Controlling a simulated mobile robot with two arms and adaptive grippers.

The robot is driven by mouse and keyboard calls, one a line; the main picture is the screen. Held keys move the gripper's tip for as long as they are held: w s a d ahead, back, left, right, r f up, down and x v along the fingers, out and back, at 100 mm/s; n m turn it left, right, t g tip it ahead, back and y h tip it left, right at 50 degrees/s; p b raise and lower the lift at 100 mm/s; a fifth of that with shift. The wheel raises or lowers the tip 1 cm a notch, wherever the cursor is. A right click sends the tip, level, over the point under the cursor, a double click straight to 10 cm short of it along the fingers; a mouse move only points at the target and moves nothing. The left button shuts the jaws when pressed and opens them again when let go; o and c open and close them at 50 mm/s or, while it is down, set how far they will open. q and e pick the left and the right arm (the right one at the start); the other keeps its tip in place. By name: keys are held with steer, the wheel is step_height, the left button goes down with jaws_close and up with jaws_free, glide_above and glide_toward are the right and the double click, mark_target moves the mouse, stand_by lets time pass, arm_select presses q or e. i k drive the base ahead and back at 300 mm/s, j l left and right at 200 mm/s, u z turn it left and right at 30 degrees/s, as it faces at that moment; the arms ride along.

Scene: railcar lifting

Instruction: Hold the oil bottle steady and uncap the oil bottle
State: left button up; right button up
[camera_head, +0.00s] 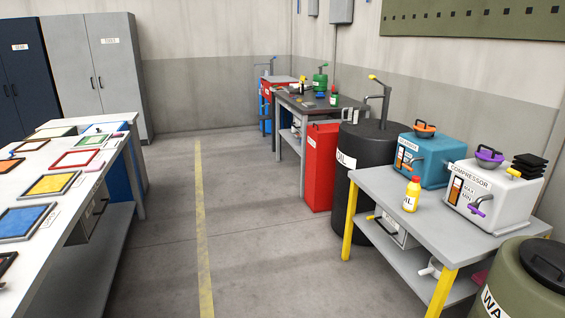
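The oil bottle (411,196) is small and yellow, with a white label and a red-orange cap (415,180). It stands upright, with its cap on, on the left part of a grey table (374,187) with yellow legs at the right. Nothing touches the bottle. Neither of my grippers shows in the head view.
A black oil drum (345,196) stands beyond the table, a green drum (520,290) at the near right. The floor (255,220) between the benches is clear.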

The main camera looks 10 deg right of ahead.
mark_target(413, 190)
steer(key=i+z, duration=0.3)
steer(key=i, duration=0.2)
steer(key=i+z, duration=0.25)
steer(key=i, duration=0.25)
steer(key=i+j+z, duration=0.3)
steer(key=i, duration=0.2)
steer(key=i+j+z, duration=0.25)
steer(key=i, duration=0.25)
steer(key=l, duration=0.1)
